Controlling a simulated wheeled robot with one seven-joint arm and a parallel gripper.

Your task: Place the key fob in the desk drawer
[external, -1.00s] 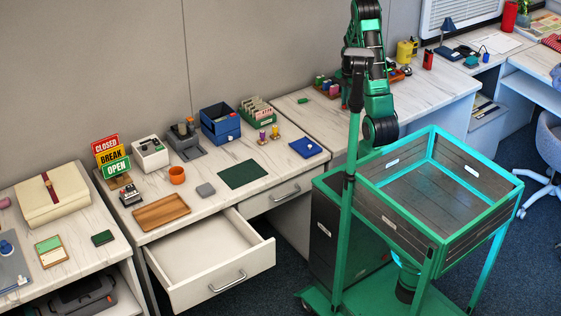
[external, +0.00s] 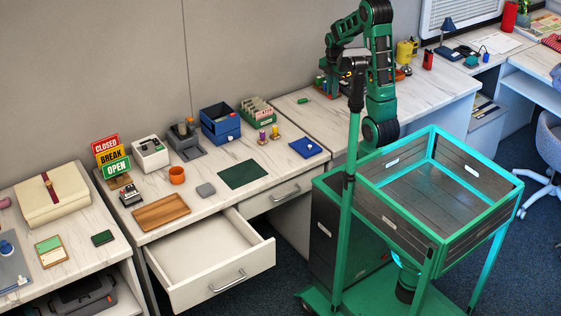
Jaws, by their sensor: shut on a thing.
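The desk drawer (external: 214,290) is pulled out below the desk at lower left, and the part of its inside that shows is empty. My gripper (external: 327,86) is at the back, low by a small rack of colourful items on the right desk, far to the upper right of the drawer. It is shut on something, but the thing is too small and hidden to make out. I cannot pick out the key fob with certainty.
A second drawer (external: 285,192) is closed. My own green-framed cart stands right of the open drawer.

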